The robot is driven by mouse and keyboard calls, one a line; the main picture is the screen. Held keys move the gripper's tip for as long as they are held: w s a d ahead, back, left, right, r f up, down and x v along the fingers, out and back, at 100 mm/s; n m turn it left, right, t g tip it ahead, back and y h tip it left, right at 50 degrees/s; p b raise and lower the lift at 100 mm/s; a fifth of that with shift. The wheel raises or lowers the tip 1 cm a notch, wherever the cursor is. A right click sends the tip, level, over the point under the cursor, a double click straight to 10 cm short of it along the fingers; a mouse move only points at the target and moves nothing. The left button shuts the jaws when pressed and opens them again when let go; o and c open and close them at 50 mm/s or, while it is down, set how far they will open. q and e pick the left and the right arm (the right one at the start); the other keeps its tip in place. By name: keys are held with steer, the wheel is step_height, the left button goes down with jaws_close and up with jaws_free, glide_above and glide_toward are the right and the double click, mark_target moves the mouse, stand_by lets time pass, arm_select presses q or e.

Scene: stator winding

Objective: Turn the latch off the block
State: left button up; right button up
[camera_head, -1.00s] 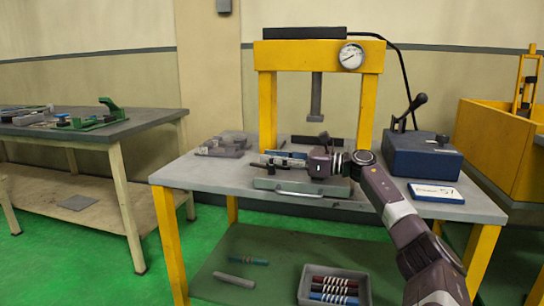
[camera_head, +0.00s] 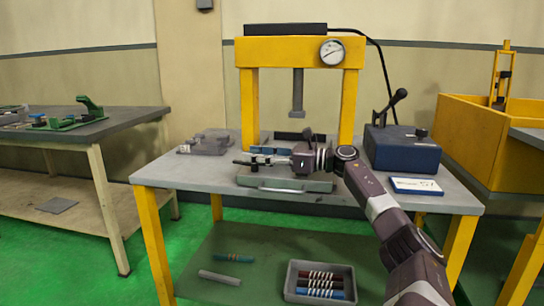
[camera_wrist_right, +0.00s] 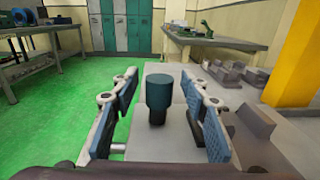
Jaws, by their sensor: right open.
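My right gripper (camera_head: 252,157) reaches in from the right over the press table, low above a flat grey-green block (camera_head: 322,186) with a handle on its front. In the right wrist view its blue-padded fingers (camera_wrist_right: 160,95) are spread apart. A dark teal, stepped cylinder (camera_wrist_right: 158,98) stands upright between them with gaps on both sides. It may be part of the latch, but I cannot tell for sure. In the head view the gripper hides most of the block's top, and the latch cannot be made out. My left gripper is not in view.
The yellow press (camera_head: 248,105) stands behind the block, its ram (camera_head: 297,95) above. A blue lever box (camera_head: 402,152) is at the right, grey parts (camera_head: 207,142) at the left. A tray (camera_head: 320,283) with striped rods sits on the lower shelf.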

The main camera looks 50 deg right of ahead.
steer(key=v, duration=1.1)
steer(key=shift+s+d+f, duration=0.1)
steer(key=shift+s, duration=0.2)
steer(key=shift+c, duration=0.7)
